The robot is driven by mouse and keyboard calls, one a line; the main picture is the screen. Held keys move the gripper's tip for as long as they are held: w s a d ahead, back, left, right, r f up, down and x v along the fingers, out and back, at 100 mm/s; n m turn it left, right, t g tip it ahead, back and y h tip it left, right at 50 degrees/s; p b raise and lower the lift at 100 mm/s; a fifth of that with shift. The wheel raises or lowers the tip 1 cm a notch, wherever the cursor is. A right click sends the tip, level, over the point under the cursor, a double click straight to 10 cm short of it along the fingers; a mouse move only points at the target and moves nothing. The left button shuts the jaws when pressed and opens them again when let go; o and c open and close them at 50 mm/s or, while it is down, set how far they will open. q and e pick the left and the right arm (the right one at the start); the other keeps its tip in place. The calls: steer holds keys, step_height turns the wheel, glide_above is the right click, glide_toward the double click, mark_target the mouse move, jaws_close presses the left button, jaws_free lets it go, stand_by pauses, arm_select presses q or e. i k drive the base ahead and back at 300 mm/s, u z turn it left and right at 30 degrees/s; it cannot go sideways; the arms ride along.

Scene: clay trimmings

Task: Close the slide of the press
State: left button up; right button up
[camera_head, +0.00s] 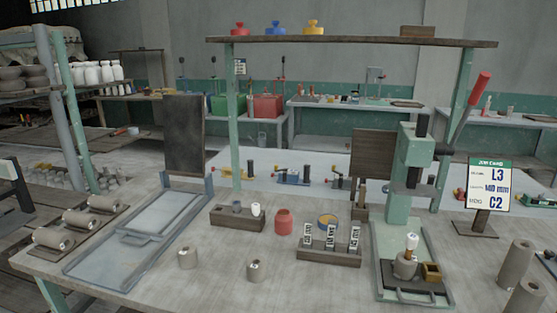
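The green press (398,205) stands at the right of the table, with a tall column and a lever with a red handle (479,88) tilted up to the right. Its dark ram hangs above the base, clear of it. At the front of the green base is a dark slide plate (388,279) with a bar handle along its near edge. The plate lies in front of the column rather than under the ram. Neither of my grippers is in view.
A sign (489,185) and grey cylinders (515,264) stand right of the press. A rack of labelled vials (329,257), a red jar (283,222) and small clay pots (187,258) are left of it. A grey metal frame (145,235) lies farther left. An overhead shelf (352,41) spans above.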

mark_target(427, 277)
steer(key=z, duration=1.2)
steer(key=i, duration=0.1)
steer(key=u, duration=2.75)
steer(key=k, duration=1.15)
steer(key=z, duration=1.4)
steer(key=i, duration=0.5)
steer(key=z, duration=0.15)
